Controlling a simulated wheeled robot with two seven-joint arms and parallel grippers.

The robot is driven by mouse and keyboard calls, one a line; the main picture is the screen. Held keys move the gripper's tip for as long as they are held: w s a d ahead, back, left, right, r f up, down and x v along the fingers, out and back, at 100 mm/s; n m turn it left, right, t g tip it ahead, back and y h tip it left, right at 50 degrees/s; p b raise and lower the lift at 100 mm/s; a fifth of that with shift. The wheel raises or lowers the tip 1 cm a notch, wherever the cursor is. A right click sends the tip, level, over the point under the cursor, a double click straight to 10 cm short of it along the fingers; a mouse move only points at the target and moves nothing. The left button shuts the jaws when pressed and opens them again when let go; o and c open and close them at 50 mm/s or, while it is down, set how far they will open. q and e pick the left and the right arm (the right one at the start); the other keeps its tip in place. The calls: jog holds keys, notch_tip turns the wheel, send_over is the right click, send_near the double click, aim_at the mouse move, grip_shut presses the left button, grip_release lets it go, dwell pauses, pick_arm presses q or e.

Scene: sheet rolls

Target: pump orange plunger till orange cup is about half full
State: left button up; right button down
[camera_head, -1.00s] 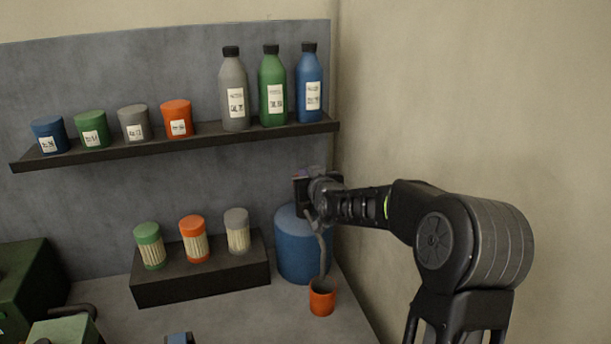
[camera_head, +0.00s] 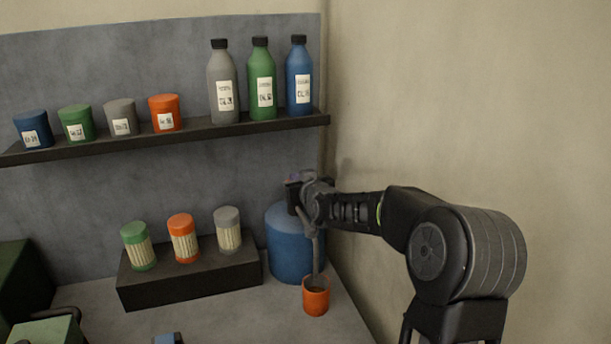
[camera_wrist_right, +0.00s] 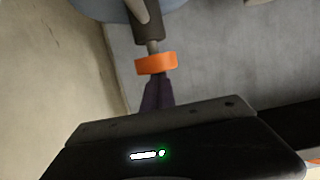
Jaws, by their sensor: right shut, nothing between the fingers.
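A blue drum (camera_head: 288,250) stands at the back right of the bench with a grey spout pipe (camera_head: 316,250) hanging down from its top. The orange cup (camera_head: 316,302) stands on the bench under the pipe's end; its fill level cannot be made out. My right gripper (camera_head: 296,192) is over the drum's top and hides the pump head in the head view. My left gripper is out of view.
A dark block with green, orange and grey-capped filters (camera_head: 183,238) stands left of the drum. The shelf (camera_head: 190,137) above carries several coloured pots and bottles. A wall is close on the right. Green equipment (camera_head: 45,330) stands front left.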

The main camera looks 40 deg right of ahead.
jog(key=r, duration=0.3)
jog(key=shift+s+a+p, duration=0.1)
jog(key=shift+s+p, duration=0.1)
jog(key=shift+p, duration=0.15)
jog(key=v, duration=0.9)
jog(key=shift+s+b, duration=0.25)
jog(key=shift+b, duration=0.15)
jog(key=shift+a, duration=0.1)
